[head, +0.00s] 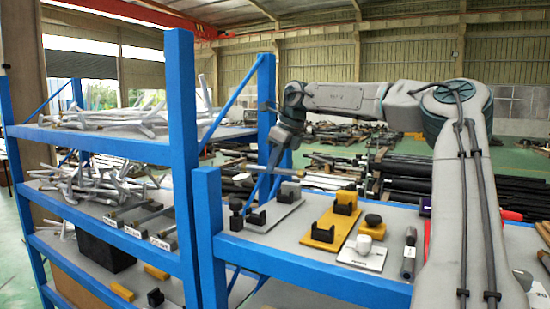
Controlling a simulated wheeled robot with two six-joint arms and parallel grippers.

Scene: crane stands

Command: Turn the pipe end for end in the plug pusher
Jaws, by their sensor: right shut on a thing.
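A thin grey pipe (291,171) with a tan end at the right hangs roughly level above the blue-framed bench. My right gripper (278,165) is shut on it near its middle, fingers pointing down. I cannot tell for certain which fixture is the plug pusher. Both show empty notches. My left gripper is not in view.
A white plate (366,260) with a white knob and a grey cylinder (409,254) stand at the bench's front right. A blue upright (183,160) rises left of the bench. Shelves at the left hold many pipes (100,185). Stacked bars lie behind.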

